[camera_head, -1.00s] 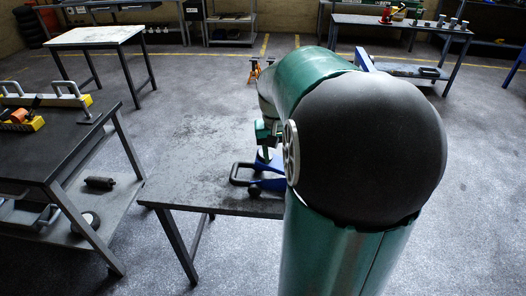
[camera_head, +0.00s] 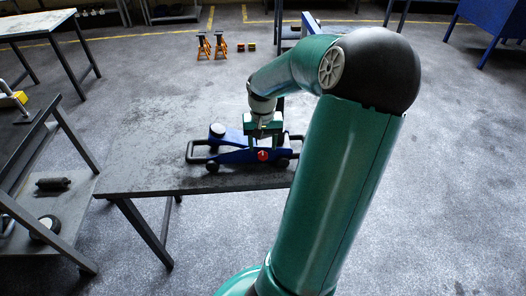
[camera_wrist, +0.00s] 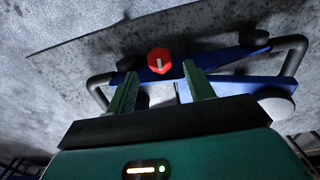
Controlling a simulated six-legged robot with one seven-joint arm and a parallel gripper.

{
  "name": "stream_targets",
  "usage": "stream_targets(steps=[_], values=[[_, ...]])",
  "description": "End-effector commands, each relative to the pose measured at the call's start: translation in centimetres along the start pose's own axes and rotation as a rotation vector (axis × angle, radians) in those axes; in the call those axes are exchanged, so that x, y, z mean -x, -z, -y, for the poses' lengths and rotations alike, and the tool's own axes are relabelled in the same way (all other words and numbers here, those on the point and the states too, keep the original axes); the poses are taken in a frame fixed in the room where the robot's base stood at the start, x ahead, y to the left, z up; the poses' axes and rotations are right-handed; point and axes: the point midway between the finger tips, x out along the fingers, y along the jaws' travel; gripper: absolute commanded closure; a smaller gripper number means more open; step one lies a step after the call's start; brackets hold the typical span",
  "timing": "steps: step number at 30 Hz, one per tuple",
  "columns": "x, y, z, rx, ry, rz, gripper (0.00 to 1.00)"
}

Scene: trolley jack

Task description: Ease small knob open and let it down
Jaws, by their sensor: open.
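The blue trolley jack (camera_head: 234,156) lies on the dark work table, with black wheels, a round saddle pad and a black bar handle. The small red knob (camera_head: 263,155) is on its near side. In the wrist view the knob (camera_wrist: 160,61) is faceted, with a pale mark on its face. My gripper (camera_head: 262,140) points down over the jack. In the wrist view my gripper (camera_wrist: 160,75) is open and empty. The knob appears just beyond the fingertips, in line with the gap between them. I cannot tell whether either finger touches the jack.
The work table (camera_head: 130,175) is bare left of the jack. A shelved bench (camera_head: 40,190) stands at the left with a dark cylinder on its lower shelf. Orange jack stands (camera_head: 212,45) are on the floor behind. Open floor lies at the right.

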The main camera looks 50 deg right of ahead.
Motion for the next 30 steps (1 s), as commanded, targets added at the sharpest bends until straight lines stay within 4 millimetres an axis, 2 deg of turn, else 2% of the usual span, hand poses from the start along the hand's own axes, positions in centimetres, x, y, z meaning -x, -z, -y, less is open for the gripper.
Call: stream_targets(steps=[3, 7, 17, 20, 24, 30], values=[[-2.1, 0.0, 0.0, 0.001, 0.003, 0.003, 0.47], [-3.4, 0.0, 0.0, 0.001, 0.002, 0.001, 0.47], [-3.9, 0.0, -0.1, 0.001, 0.000, -0.001, 0.47], [-3.9, 0.0, -0.1, 0.001, 0.000, -0.001, 0.63], [-3.8, 0.0, -0.1, 0.001, 0.000, -0.001, 0.90], [-3.8, 0.0, -0.1, 0.005, -0.003, -0.001, 0.92]])
